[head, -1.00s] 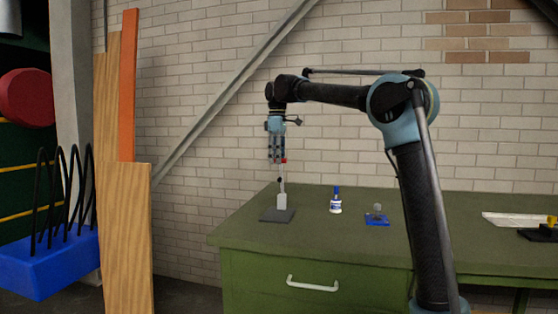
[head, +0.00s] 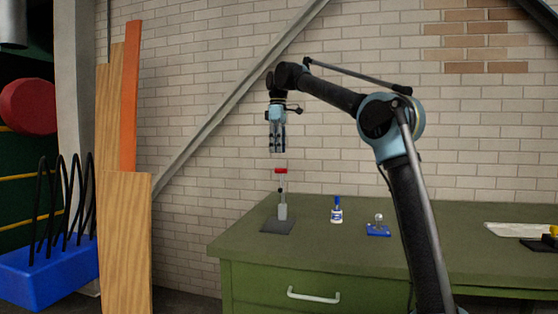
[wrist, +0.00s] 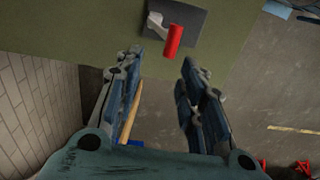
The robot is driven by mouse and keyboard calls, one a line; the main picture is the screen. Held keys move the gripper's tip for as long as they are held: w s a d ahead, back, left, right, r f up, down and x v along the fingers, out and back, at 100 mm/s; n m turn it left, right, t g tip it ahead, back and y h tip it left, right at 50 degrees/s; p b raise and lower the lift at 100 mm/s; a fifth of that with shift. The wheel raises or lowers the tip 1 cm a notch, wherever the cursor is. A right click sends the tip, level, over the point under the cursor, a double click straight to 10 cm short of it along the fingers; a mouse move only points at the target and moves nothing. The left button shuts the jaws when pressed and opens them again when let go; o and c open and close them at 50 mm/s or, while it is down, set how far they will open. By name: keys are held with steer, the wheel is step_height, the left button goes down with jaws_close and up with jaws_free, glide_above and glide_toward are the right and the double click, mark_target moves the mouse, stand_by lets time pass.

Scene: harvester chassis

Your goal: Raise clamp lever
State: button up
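The clamp stands on a dark square plate (head: 278,226) on the green bench, with a pale grey body (head: 282,211). Its lever stands upright, with a red handle (head: 281,171) at the top. In the wrist view the red handle (wrist: 174,41) lies just beyond the fingertips, beside the grey clamp part (wrist: 156,25). My gripper (head: 277,151) points down above the handle with a visible gap. In the wrist view my gripper (wrist: 164,58) is open, its fingers apart with nothing between them.
A white bottle with a blue cap (head: 337,210) and a small blue-based item (head: 378,229) stand right of the clamp on the green bench (head: 240,247). Wooden boards (head: 125,240) and a blue rack (head: 45,270) are at the left. The air around my gripper is clear.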

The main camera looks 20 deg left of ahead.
steer(key=shift+w+r, duration=0.1)
steer(key=shift+r, duration=1.8)
